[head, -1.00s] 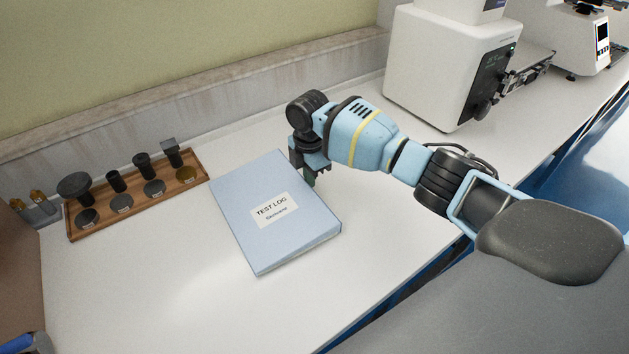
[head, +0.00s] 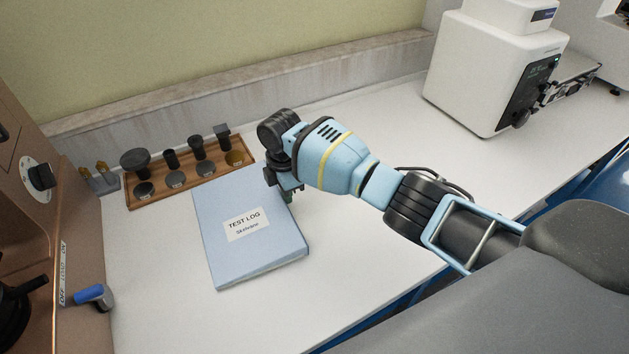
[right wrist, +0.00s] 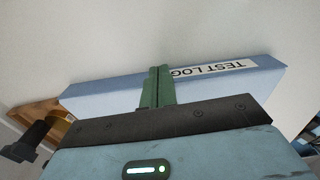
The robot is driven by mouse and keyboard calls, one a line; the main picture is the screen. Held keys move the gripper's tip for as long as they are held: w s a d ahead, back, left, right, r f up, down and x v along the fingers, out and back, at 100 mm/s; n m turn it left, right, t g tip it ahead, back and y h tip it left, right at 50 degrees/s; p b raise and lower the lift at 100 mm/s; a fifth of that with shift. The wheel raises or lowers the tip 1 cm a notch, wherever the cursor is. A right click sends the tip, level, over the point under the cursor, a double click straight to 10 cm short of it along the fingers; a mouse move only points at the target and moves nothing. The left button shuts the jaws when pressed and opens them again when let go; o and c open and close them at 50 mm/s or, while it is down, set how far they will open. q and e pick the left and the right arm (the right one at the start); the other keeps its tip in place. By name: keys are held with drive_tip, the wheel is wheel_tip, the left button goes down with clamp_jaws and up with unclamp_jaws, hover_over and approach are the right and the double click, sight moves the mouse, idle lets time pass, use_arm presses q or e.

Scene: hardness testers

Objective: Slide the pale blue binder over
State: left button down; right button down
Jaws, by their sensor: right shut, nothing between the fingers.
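The pale blue binder (head: 222,262) lies flat on the white counter with its "TEST LOG" label facing up. Its far edge is at the front of the wooden rack's right part; I cannot tell if they touch. My right gripper (head: 291,193) points down at the binder's right side, near its far corner. In the right wrist view, its green fingers (right wrist: 156,88) are together and empty, in front of the binder's side (right wrist: 100,96). They appear to be against that side, though exact contact is hard to tell. My left gripper is out of view.
The wooden rack (head: 133,203) holds several dark indenters and discs. A brown tester (head: 75,215) with a blue-handled lever (head: 95,295) stands at the left. A white tester (head: 490,70) stands back right. The counter (head: 370,120) behind my right arm is clear.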

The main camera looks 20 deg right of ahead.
sight(241, 218)
drive_tip(key=a, duration=0.7)
drive_tip(key=a+b, duration=0.1)
drive_tip(key=a, duration=0.3)
drive_tip(key=shift+s+f, duration=0.2)
drive_tip(key=shift+s, duration=0.2)
drive_tip(key=shift+a+r, duration=0.1)
drive_tip(key=shift+a, duration=0.5)
drive_tip(key=shift+d+r, duration=0.1)
